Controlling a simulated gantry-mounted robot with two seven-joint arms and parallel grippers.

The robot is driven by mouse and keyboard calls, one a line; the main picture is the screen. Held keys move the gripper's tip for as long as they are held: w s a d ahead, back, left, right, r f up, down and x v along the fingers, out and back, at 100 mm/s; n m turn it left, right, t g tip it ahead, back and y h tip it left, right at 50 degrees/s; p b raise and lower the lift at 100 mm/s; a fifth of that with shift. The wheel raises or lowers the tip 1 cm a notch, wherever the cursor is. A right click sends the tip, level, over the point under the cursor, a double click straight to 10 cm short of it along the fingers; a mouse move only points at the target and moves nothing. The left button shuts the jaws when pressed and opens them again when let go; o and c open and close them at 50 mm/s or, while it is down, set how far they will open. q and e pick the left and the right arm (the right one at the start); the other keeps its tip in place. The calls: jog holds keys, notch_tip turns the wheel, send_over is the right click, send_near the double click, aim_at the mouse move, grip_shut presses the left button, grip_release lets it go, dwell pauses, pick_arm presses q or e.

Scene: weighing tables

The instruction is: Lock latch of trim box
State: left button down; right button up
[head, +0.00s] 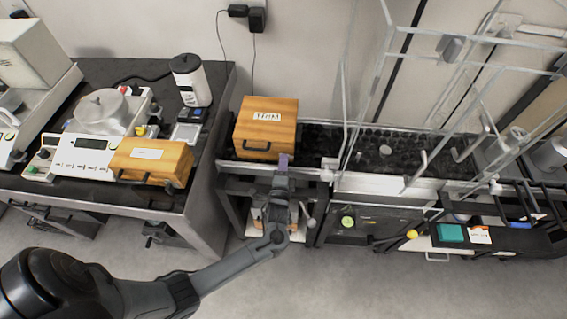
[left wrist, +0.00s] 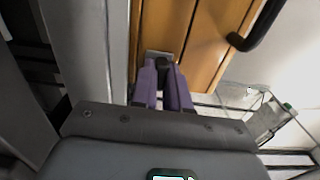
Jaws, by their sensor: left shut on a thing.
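The wooden trim box (head: 266,118) stands shut on the middle table, with a small label on its lid and a dark handle (head: 257,148) on its front. My left gripper (head: 283,162) is at the box's front, right of the handle. In the left wrist view its purple fingers (left wrist: 164,75) are shut on a small dark latch (left wrist: 161,61) in front of a grey plate on the wood. The fingers hide most of the latch, so I cannot tell its position. My right gripper is not in view.
Another wooden box (head: 150,160) with a handle sits on the left table beside a balance (head: 98,115) and a white canister (head: 191,80). A clear glass enclosure (head: 372,100) rises right of the trim box. Floor shows between the tables.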

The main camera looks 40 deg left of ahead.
pick_arm(q)
jog(key=shift+n, duration=0.3)
jog(key=n+p, duration=0.1)
jog(key=n, duration=0.1)
jog(key=shift+n, duration=0.3)
jog(key=n+p, duration=0.1)
jog(key=n, duration=0.3)
jog(key=shift+n, duration=0.3)
jog(key=n, duration=0.6)
jog(key=shift+p, duration=0.35)
jog(key=shift+n, duration=2)
jog(key=c, duration=1.1)
grip_release()
